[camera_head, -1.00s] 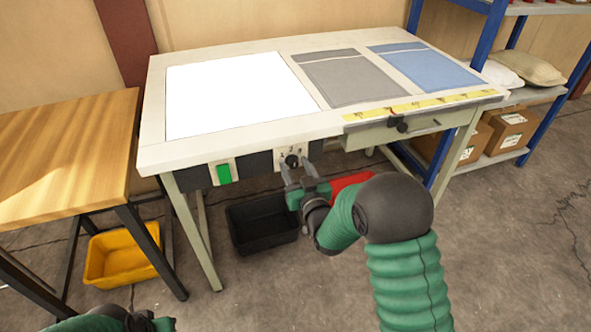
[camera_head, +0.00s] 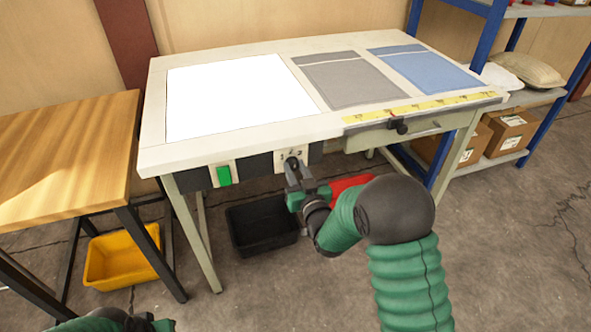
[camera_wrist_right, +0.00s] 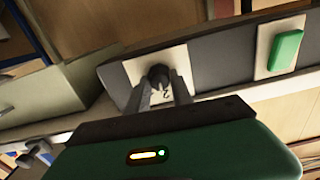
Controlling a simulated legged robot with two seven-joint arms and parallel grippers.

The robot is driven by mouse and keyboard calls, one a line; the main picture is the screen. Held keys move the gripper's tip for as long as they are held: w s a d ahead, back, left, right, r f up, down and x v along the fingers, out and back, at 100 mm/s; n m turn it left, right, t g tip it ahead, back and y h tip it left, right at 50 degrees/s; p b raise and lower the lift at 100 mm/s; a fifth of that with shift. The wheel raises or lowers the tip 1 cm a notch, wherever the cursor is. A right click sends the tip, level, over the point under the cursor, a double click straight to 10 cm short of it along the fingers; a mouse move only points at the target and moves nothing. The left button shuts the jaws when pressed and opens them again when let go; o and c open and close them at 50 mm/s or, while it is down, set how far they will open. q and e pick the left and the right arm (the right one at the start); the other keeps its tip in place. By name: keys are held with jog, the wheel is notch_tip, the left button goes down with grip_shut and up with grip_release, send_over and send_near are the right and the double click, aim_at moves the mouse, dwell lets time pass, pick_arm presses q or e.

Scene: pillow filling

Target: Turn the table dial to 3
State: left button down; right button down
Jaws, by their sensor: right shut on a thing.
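The dial (camera_wrist_right: 158,76) is a small dark knob on a pale plate (camera_head: 285,155) on the front panel of the table (camera_head: 155,120). My right gripper (camera_head: 292,166) reaches up to it from below and in front, its fingers shut on the dial. In the right wrist view the two fingers (camera_wrist_right: 160,88) stand on either side of the knob. The fingers hide part of the dial, and I cannot read its setting. My left arm shows only at the bottom left edge of the head view, and its fingertips cannot be made out.
A green switch (camera_head: 224,175) sits left of the dial. Below are a black bin (camera_head: 262,222), a yellow bin (camera_head: 120,260) and a red bin (camera_head: 350,183). A wooden table (camera_head: 60,150) stands left.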

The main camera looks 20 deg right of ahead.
jog(key=m, duration=0.4)
jog(key=shift+d+r, duration=0.1)
jog(key=m, duration=0.5)
jog(key=shift+d, duration=0.1)
jog(key=shift+m, duration=0.3)
dwell(0.3)
jog(key=c, duration=1.4)
grip_release()
jog(key=shift+o, duration=1.3)
jog(key=shift+w, duration=0.1)
